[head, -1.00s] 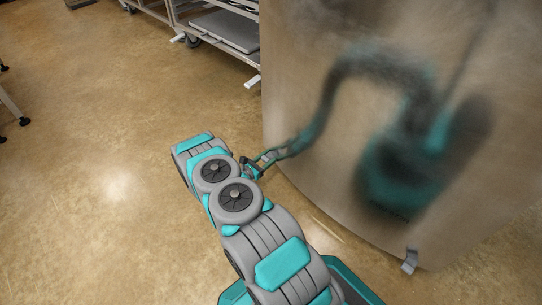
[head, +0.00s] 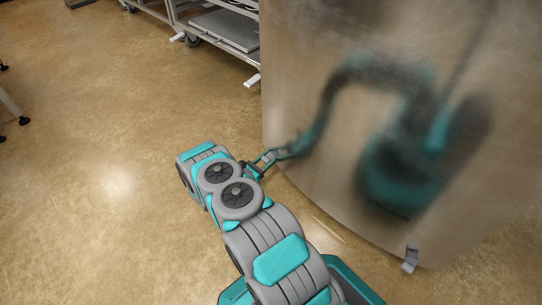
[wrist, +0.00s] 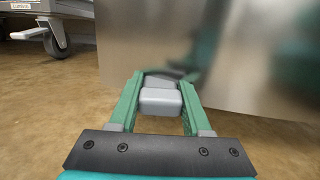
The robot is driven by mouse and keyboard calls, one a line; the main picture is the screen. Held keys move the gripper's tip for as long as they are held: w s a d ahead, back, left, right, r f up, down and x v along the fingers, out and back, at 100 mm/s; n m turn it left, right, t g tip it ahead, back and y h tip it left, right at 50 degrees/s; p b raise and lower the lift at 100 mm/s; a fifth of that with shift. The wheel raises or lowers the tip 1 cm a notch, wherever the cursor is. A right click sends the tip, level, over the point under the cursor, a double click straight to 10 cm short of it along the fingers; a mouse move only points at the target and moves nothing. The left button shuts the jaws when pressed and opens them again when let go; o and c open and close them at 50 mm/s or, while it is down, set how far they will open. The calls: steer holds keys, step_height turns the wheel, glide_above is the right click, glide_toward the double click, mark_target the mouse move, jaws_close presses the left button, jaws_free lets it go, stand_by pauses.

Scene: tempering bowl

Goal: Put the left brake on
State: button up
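The tempering bowl's large steel body (head: 330,200) stands at the right in the head view, and its wall also shows in the wrist view (wrist: 250,60). In the wrist view a light grey brake pedal (wrist: 161,101), taken to be the left brake, sits low against the wall. My gripper (wrist: 162,82) has its two green fingers apart, one on each side of the pedal. I cannot tell if they touch it. In the head view my gripper (head: 270,158) is at the body's lower left edge, and the left pedal cannot be made out there.
Another grey pedal (head: 410,260) juts from the body's lower front at the right. A wheeled metal rack (head: 225,30) stands at the back; its caster (wrist: 57,38) shows in the wrist view. The brown floor (head: 90,150) at the left is clear.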

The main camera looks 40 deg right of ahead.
mark_target(264, 162)
steer(key=o, duration=0.4)
steer(key=shift+s+a+f+p, duration=0.1)
steer(key=shift+a+f+p, duration=0.05)
steer(key=shift+a, duration=1.15)
steer(key=shift+s+a+f+p, duration=0.15)
steer(key=shift+a+f, duration=0.05)
steer(key=shift+a, duration=1.05)
steer(key=shift+s+a+f+p, duration=0.1)
steer(key=shift+a+f+p, duration=0.05)
steer(key=shift+a, duration=1.15)
